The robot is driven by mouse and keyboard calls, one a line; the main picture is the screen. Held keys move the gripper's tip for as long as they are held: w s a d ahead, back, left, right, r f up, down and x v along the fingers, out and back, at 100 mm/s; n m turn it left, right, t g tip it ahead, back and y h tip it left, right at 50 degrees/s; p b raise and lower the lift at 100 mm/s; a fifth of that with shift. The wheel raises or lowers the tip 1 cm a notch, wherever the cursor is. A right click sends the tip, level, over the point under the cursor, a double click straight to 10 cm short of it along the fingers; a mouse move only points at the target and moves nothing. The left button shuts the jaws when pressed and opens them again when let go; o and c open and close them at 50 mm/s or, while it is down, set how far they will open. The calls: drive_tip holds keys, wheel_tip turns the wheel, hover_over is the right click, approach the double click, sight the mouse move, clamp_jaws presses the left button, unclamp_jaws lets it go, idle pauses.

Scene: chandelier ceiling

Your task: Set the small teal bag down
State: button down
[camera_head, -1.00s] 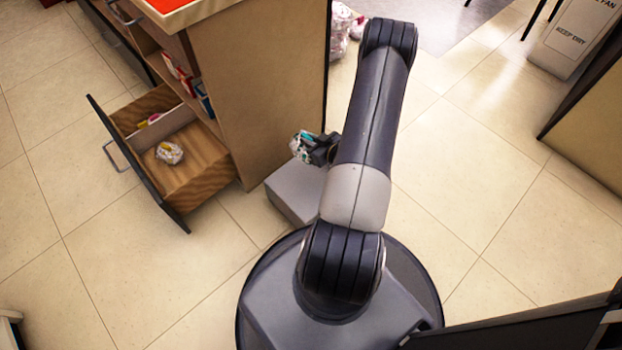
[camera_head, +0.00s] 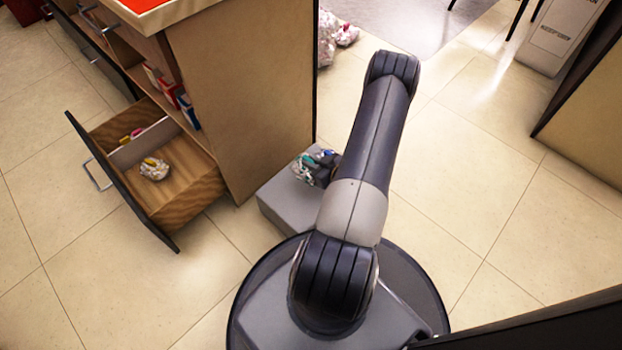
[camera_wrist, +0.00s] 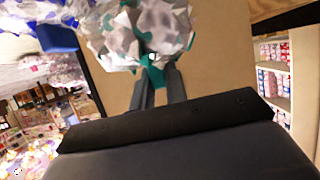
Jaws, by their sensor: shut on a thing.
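The small teal bag (camera_head: 305,170) is a crumpled white and teal bundle. My gripper (camera_head: 325,170) is shut on it and holds it over or close above a low grey block (camera_head: 284,203) beside the cabinet. I cannot tell whether the bag touches the block. In the wrist view the teal and white bag (camera_wrist: 150,35) sits at the tips of the two dark fingers (camera_wrist: 160,85). The bag's far side is hidden there.
A wooden cabinet (camera_head: 245,95) stands left of my arm, with an open drawer (camera_head: 187,183) holding a crumpled white bag (camera_head: 154,169). More crumpled bags (camera_head: 335,33) lie on the floor behind. A white bin (camera_head: 568,35) is at upper right. Floor right of my arm is clear.

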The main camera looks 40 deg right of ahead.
drive_tip(key=shift+f+b, duration=1.25)
drive_tip(key=shift+f, duration=2.1)
drive_tip(key=shift+f, duration=0.2)
drive_tip(key=c, duration=1.4)
unclamp_jaws()
